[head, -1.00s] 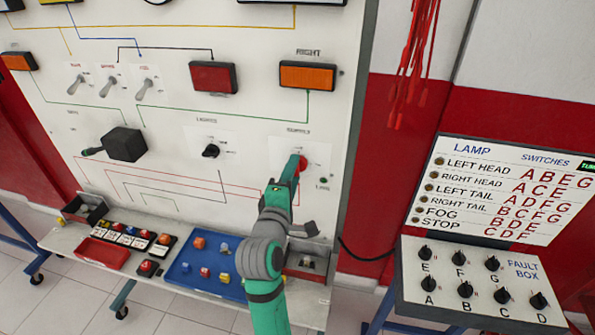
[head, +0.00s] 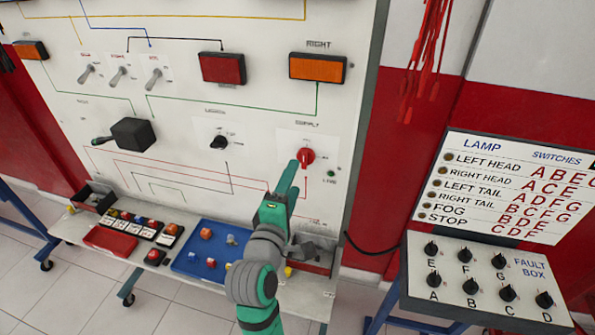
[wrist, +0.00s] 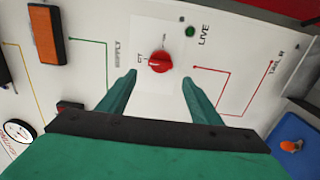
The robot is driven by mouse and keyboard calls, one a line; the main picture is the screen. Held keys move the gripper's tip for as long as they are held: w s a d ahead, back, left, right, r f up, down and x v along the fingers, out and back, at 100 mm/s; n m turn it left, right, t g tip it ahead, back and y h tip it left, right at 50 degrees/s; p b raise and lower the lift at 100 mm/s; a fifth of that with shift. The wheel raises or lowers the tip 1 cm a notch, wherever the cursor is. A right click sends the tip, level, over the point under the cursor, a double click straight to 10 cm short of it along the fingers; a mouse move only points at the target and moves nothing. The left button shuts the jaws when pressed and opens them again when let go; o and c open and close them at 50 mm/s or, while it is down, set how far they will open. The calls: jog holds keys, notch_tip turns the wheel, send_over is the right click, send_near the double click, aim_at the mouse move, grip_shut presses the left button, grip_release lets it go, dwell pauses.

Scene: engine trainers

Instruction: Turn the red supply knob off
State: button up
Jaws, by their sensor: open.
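The red supply knob (head: 306,156) sits on a white plate at the lower right of the upright panel, under the label SUPPLY. In the wrist view the knob (wrist: 160,61) lies ahead of my gripper (wrist: 158,78), between the lines of its two green fingers and apart from them. The fingers are spread, with nothing between them. In the head view my gripper (head: 286,180) is just below and left of the knob. A green LIVE lamp (head: 331,173) is beside the knob; it also shows in the wrist view (wrist: 190,31).
A black lights knob (head: 218,142) is to the left on the panel. The fault box (head: 480,275) stands at the right. The panel around the supply knob is flat and clear.

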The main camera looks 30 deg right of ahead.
jog(key=v, duration=0.4)
jog(key=shift+a, duration=0.1)
dwell(0.3)
jog(key=s+a+f+t+y, duration=0.2)
jog(key=s+a+f+y, duration=0.2)
jog(key=a+f, duration=0.6)
jog(key=s+a+f+t+y, duration=0.2)
jog(key=s+a+f+y, duration=0.25)
jog(key=a+f, duration=0.5)
jog(key=s+a+f+m+y, duration=0.2)
jog(key=s+a+m, duration=0.1)
jog(key=s, duration=0.8)
jog(key=s+a+f+m+y, duration=0.3)
jog(key=s+a+m, duration=0.1)
jog(key=s, duration=0.7)
jog(key=shift+f+m, duration=0.3)
jog(key=shift+m, duration=0.4)
